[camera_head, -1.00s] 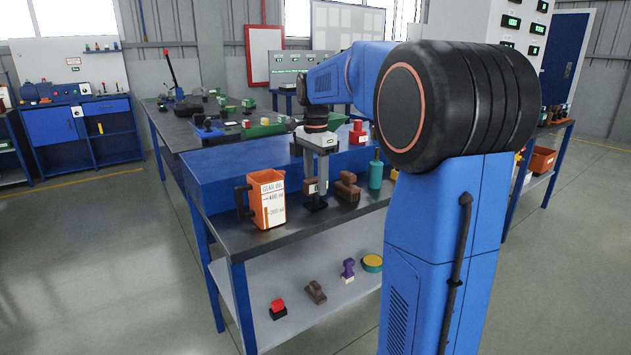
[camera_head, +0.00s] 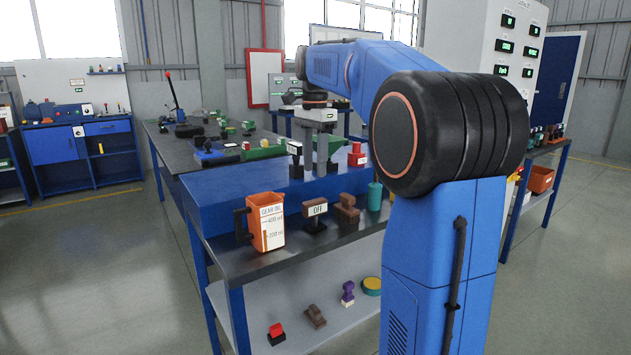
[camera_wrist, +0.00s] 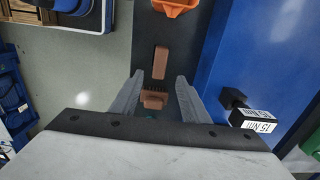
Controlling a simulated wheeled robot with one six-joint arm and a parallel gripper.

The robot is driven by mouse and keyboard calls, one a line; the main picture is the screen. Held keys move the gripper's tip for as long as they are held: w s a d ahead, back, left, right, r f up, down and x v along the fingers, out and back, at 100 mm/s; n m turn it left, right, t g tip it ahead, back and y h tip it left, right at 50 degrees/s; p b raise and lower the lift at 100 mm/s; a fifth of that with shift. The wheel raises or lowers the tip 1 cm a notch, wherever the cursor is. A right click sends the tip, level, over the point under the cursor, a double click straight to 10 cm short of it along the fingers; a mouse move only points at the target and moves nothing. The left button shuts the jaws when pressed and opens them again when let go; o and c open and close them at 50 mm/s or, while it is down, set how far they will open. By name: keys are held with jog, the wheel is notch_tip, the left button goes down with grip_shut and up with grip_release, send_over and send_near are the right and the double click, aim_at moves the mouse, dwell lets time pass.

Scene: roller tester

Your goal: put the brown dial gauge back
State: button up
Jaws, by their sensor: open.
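Another small brown piece (camera_head: 316,316) lies on the lower shelf. I cannot tell surely which is the dial gauge. My gripper (camera_head: 310,173) is open and empty, pointing down above the bench, behind the OFF sign in the picture. In the wrist view my gripper (camera_wrist: 159,77) frames a ridged brown piece (camera_wrist: 153,98) below, with a brown bar (camera_wrist: 160,62) just beyond. No contact shows.
An orange gear oil jug (camera_head: 266,222) stands left of the OFF sign, and a teal bottle (camera_head: 374,195) at the right. A blue raised ledge (camera_head: 235,198) runs behind, with a 15 Nm label block (camera_wrist: 253,118). The lower shelf (camera_head: 335,329) holds several small items.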

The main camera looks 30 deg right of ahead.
jog(key=shift+r, duration=0.15)
jog(key=s+a+f+n+t, duration=0.1)
jog(key=s+a+f+n, duration=0.4)
jog(key=s+f, duration=0.3)
jog(key=s+a+f+n+t, duration=0.2)
jog(key=s+a+f+n, duration=0.3)
jog(key=s+f, duration=0.3)
jog(key=s+a+f+n+t, duration=0.1)
jog(key=s+a+f+n, duration=0.4)
jog(key=s, duration=0.9)
notch_tip(320, 180, down, 4)
jog(key=n, duration=0.2)
jog(key=shift+a+r+n+t, duration=0.2)
jog(key=shift+a+n+t, duration=0.1)
jog(key=shift+a+t, duration=0.1)
jog(key=shift+s, duration=0.1)
